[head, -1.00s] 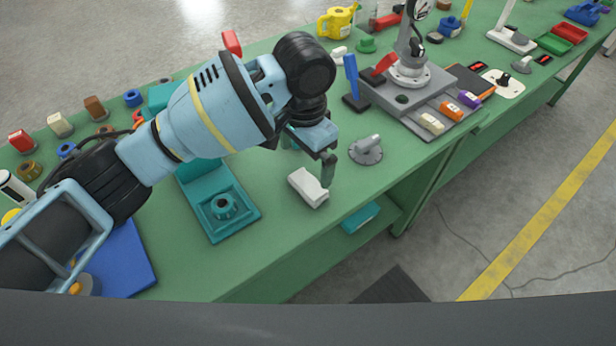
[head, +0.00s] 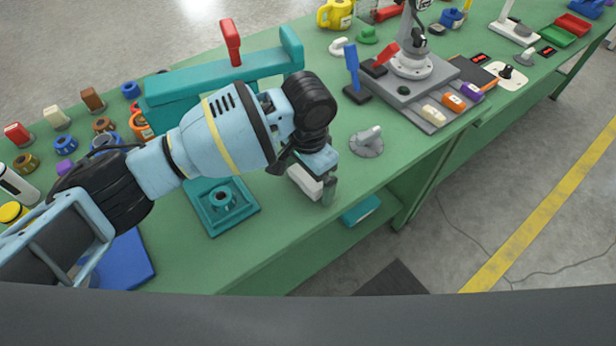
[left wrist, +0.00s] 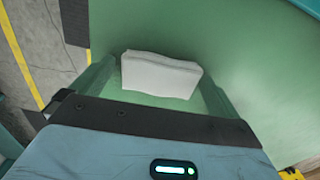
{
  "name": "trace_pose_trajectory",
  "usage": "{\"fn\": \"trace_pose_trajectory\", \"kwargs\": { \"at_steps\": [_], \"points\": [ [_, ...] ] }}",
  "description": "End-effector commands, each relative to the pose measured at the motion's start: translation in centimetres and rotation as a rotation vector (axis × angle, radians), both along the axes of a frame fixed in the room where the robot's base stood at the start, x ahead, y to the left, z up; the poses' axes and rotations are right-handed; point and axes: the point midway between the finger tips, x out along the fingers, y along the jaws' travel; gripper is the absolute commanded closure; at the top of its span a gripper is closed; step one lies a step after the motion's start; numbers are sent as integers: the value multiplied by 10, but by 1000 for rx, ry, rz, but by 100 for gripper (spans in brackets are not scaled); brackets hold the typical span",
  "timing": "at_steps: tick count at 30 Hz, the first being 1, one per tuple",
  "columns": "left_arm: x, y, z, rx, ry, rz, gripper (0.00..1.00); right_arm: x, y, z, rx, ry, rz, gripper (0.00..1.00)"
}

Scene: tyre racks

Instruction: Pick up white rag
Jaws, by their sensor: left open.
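The white rag (head: 304,181) is a small white block-like piece on the green bench top, near its front edge. In the head view my left gripper (head: 322,186) is low over it and hides part of it. In the left wrist view the rag (left wrist: 160,74) lies between the two fingers of my left gripper (left wrist: 155,85), which are apart and open. A gap shows at the right finger; contact at the left finger cannot be told. My right gripper is not in view.
A grey knob (head: 367,142) stands close to the right of the gripper. A teal fixture (head: 222,205) is to its left, with a blue mat (head: 128,262) beyond. A grey machine base (head: 420,90) stands further right. The bench's front edge is close by.

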Motion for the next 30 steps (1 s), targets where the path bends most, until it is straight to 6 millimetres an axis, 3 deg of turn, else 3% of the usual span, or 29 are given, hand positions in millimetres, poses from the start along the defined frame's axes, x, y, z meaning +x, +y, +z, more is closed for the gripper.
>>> {"fn": "trace_pose_trajectory", "kwargs": {
  "at_steps": [4, 14, 23, 30],
  "points": [
    [0, 0, 1, 1, -1, 0, 0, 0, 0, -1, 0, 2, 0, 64],
    [0, 0, 1, 0, 0, 0, 42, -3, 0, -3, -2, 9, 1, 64],
    [0, 0, 3, 0, -1, 0, 42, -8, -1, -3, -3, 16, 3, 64],
    [1, -1, 22, -2, -3, -1, 42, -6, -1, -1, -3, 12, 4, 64]
  ]
}}
